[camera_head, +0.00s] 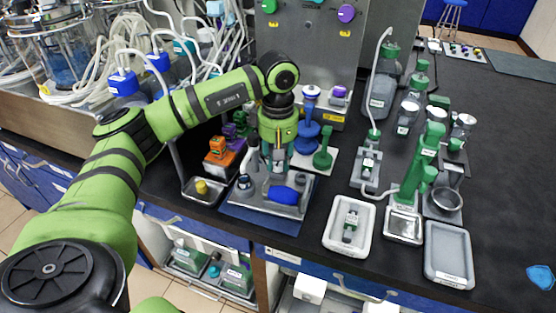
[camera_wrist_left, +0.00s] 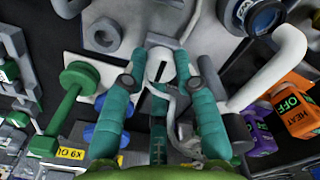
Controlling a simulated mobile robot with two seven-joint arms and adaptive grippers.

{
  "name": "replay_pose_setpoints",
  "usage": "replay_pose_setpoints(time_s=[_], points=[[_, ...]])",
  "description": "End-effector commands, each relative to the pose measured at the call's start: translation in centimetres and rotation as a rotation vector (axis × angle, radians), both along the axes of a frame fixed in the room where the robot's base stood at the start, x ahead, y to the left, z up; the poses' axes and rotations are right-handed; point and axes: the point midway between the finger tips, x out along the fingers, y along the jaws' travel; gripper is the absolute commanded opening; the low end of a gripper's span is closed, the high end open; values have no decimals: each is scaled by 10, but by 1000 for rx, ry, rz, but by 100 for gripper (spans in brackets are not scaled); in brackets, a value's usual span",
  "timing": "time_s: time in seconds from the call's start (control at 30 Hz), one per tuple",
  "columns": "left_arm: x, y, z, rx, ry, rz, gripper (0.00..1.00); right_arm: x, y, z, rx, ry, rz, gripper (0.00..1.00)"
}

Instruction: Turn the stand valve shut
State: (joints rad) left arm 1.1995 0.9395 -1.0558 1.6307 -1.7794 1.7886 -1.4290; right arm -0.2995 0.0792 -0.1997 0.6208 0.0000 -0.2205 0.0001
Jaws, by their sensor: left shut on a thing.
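In the left wrist view, a pale round part with a dark slot (camera_wrist_left: 161,66), which looks like the stand valve's knob, sits between the two teal fingers of my left gripper (camera_wrist_left: 160,82). The fingers are closed on it from both sides. In the head view, my left gripper (camera_head: 275,165) points down over the blue stand area, and its own body hides the valve. I cannot tell the valve's turn position. My right gripper is not in view.
A green dumbbell-shaped part (camera_wrist_left: 74,105) and an orange HEAT OFF block (camera_wrist_left: 295,103) flank the gripper. White (camera_head: 333,246) and grey (camera_head: 448,272) trays stand right. Tubing crowds the left; the far right bench is mostly clear.

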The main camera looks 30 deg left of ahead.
Motion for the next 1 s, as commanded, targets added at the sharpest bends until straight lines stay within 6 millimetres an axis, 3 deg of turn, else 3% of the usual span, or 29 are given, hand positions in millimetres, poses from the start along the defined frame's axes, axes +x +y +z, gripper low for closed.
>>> replay_pose_setpoints(time_s=[0.53,0.57,0.6,1.0], points=[[-1,-1,-1,-1,4,-29,0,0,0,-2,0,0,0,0],[-1,-1,-1,-1,4,-29,34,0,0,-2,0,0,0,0],[-1,-1,-1,-1,4,-29,40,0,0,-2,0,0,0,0],[0,0,6,-1,0,-26,40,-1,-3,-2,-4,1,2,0]])
